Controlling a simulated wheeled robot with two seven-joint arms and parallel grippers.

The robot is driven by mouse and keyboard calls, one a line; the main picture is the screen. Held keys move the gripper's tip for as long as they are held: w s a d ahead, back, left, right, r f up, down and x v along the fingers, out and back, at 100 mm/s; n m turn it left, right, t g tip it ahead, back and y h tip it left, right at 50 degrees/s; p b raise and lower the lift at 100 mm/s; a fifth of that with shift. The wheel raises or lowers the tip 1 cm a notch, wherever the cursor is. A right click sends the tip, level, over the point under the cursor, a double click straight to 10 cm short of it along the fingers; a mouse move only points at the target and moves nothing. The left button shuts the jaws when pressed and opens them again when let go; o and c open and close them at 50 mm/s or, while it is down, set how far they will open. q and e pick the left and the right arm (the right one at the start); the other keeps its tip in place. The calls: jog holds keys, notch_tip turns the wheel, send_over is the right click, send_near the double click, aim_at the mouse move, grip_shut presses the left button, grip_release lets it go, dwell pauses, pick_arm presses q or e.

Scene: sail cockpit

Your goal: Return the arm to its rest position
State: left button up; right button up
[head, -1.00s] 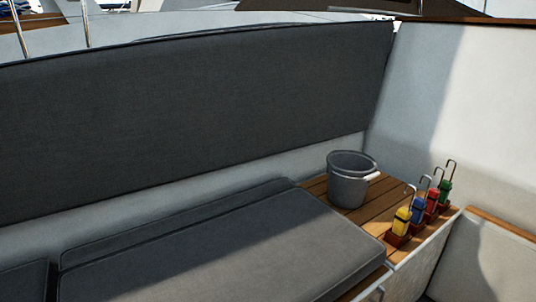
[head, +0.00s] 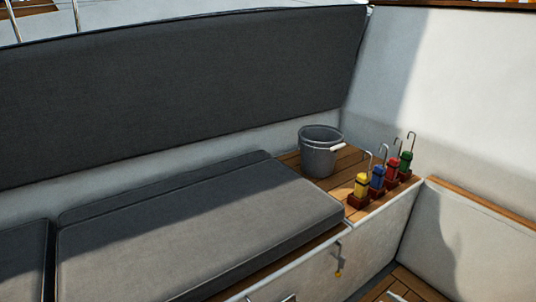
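Neither of my grippers shows clearly in the head view, and no arm is visible over the bench. A grey bucket (head: 319,158) with a white handle grip stands upright on the wooden slatted bench top (head: 347,165). To its right, in a row of small red holders, stand a yellow item (head: 361,186), a blue item (head: 377,178), a red item (head: 392,167) and a green item (head: 405,161), each with a metal hook on top.
A grey seat cushion (head: 190,235) covers the bench left of the bucket. A dark backrest (head: 180,95) runs behind it. A small hook with a yellow end (head: 338,262) hangs on the white bench front. Wooden floor slats (head: 405,288) show at the lower right.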

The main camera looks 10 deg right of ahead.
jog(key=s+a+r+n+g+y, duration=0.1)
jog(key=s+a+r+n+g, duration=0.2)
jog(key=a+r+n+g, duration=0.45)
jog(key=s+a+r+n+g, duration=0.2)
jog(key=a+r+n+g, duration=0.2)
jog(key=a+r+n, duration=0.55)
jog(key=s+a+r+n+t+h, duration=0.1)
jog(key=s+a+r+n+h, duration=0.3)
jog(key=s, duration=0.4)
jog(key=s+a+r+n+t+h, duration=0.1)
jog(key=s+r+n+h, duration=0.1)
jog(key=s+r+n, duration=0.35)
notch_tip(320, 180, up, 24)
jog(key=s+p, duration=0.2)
jog(key=p, duration=2.4)
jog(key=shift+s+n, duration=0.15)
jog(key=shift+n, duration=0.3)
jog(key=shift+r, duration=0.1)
